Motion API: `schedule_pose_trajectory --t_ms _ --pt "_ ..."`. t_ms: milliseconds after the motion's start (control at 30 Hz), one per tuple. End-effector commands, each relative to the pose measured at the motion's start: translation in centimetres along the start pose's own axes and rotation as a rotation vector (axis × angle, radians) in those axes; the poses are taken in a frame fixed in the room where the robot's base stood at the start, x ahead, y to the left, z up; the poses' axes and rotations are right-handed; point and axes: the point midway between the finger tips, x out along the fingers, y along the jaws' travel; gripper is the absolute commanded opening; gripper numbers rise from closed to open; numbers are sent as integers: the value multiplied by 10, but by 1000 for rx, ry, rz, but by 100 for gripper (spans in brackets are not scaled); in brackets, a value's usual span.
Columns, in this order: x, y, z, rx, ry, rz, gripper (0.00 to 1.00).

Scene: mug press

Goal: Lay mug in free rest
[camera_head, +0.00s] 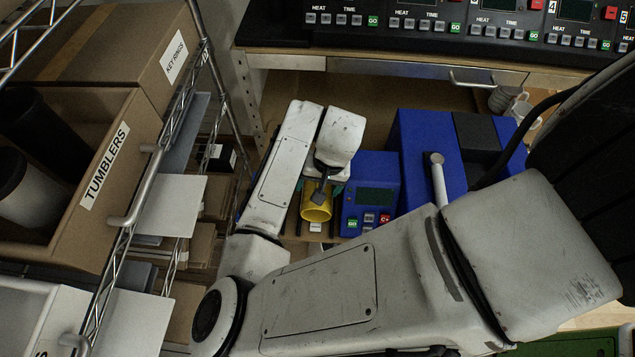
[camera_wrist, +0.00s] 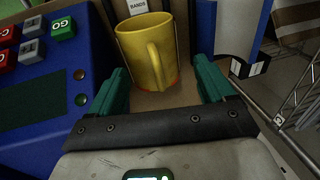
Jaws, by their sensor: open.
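A yellow mug (camera_head: 316,212) sits on a narrow brown surface left of the blue press with red and green buttons (camera_head: 369,196). In the wrist view the yellow mug (camera_wrist: 163,62) stands between and just ahead of my two green fingers, its handle toward the camera. My gripper (camera_wrist: 167,78) is open, with visible space to both fingers. In the head view my gripper (camera_head: 323,187) is over the mug and hides its upper part. I cannot tell which place is the free rest.
A small label reading BANDS (camera_wrist: 137,6) is beyond the mug. A wire rack with a TUMBLERS box (camera_head: 75,225) stands at left. A larger blue press (camera_head: 428,150) stands at right. A control panel (camera_head: 440,28) runs along the back, with pale mugs (camera_head: 516,105) below it.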

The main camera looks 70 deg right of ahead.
Motion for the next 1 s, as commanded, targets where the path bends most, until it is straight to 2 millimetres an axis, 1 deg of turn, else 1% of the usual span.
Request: schedule_pose_trajectory --t_ms 33,467,833,1000 --pt "0 5 0 8 -1 10 94" --pt "0 5 0 8 0 10 93" --pt "-17 3 -1 8 2 12 99" --pt "-25 1 -2 8 3 12 100"
